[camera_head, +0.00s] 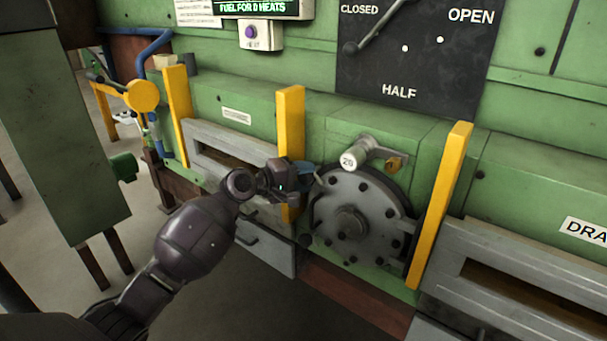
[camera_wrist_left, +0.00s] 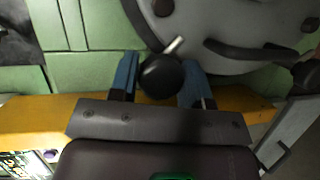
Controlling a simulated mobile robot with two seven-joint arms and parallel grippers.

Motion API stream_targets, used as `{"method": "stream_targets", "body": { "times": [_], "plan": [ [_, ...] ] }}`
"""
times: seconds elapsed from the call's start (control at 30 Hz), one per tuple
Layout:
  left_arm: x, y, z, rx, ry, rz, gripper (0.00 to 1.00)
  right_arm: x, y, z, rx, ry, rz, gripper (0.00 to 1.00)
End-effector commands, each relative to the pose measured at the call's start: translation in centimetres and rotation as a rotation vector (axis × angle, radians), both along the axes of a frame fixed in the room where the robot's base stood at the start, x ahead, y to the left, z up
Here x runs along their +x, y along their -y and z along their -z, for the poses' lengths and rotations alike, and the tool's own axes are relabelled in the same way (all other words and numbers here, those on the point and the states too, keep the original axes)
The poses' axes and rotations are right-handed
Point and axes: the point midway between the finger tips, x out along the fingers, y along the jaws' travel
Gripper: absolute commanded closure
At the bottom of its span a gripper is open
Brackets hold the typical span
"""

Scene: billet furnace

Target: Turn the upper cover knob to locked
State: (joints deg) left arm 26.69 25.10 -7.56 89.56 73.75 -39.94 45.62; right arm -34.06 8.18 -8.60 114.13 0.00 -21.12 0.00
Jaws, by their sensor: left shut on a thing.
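The round grey cover (camera_head: 360,215), ringed with dark bolts, stands upright on the green furnace wall. My left gripper (camera_head: 303,175) is at the cover's upper left edge, beside a yellow post. In the left wrist view, its blue fingers (camera_wrist_left: 159,80) are shut on a black ball knob (camera_wrist_left: 161,77), one finger on each side. A short bright metal stem runs from the knob toward the cover's edge (camera_wrist_left: 225,25). In the head view the knob is hidden by the gripper. My right gripper is not in view.
Yellow posts (camera_head: 290,140) and (camera_head: 440,205) stand on both sides of the cover. A cylinder marked 20 (camera_head: 352,158) juts out above it. Grey slotted frames (camera_head: 215,142) flank it. A black lever plate (camera_head: 415,60) is above. The floor in front is clear.

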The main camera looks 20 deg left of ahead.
Motion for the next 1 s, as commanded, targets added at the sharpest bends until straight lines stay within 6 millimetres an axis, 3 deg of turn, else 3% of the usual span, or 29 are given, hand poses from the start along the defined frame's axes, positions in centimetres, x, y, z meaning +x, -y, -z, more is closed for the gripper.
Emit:
{"method": "stream_targets", "body": {
  "times": [0.67,0.7,0.73,1.0],
  "plan": [
    [-0.1,0.12,0.33,0.058,0.015,0.003,0.8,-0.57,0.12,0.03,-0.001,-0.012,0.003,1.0],
    [-0.1,0.12,0.33,0.058,0.015,0.003,0.52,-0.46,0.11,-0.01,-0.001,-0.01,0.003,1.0],
    [-0.09,0.11,0.32,0.058,0.015,0.003,0.47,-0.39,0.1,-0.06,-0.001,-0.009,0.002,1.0],
    [-0.07,0.02,0.15,0.056,0.018,0.001,0.46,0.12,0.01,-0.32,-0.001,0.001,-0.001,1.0]
  ]
}}
